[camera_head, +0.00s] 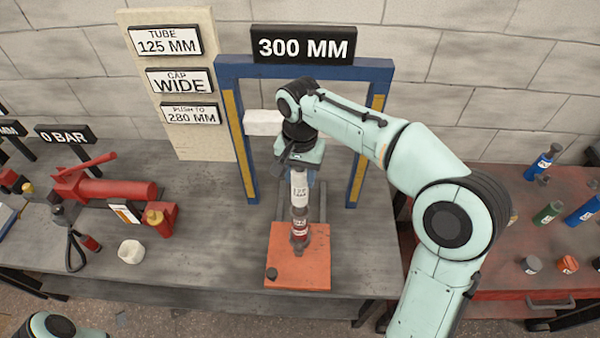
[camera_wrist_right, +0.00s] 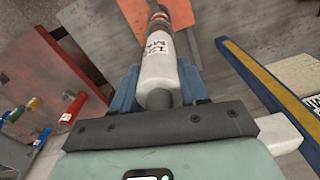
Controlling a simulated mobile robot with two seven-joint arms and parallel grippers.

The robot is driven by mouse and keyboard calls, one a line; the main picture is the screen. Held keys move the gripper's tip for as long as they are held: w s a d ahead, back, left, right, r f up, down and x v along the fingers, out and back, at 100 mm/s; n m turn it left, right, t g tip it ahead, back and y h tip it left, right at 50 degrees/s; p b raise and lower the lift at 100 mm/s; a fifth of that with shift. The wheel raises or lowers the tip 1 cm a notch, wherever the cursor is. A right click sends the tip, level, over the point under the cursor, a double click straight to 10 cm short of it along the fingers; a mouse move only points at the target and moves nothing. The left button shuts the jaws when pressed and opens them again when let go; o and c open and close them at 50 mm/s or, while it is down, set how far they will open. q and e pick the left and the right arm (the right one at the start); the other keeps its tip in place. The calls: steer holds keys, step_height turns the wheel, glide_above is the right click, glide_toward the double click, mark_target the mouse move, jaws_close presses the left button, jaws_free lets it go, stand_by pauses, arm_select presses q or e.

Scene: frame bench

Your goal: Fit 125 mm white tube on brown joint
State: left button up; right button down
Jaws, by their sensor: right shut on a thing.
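The white tube (camera_head: 299,188), with black lettering, hangs upright beneath my right gripper (camera_head: 300,168). In the right wrist view the white tube (camera_wrist_right: 159,72) lies between the blue fingers of my right gripper (camera_wrist_right: 158,92), which is shut on it. Below the tube, in line with it, a brownish-red joint with a pale band (camera_head: 299,229) stands on the orange plate (camera_head: 284,272). The tube's lower end meets or nearly meets the joint's grey upper part; I cannot tell whether it is seated. My left gripper is not in view.
A blue frame with yellow strips (camera_head: 238,140) and a 300 MM sign (camera_head: 303,45) stands around my right gripper. A red pump (camera_head: 105,188) and a white cap-like piece (camera_head: 131,251) are on the left.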

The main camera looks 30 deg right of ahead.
mark_target(300, 184)
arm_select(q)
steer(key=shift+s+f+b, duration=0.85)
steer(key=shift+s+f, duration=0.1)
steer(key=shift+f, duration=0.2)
arm_select(e)
steer(key=shift+f, duration=1.9)
steer(key=c, duration=0.5)
jaws_free()
steer(key=shift+r, duration=0.1)
step_height(300, 184, up, 13)
steer(key=p, duration=0.3)
steer(key=shift+r, duration=0.1)
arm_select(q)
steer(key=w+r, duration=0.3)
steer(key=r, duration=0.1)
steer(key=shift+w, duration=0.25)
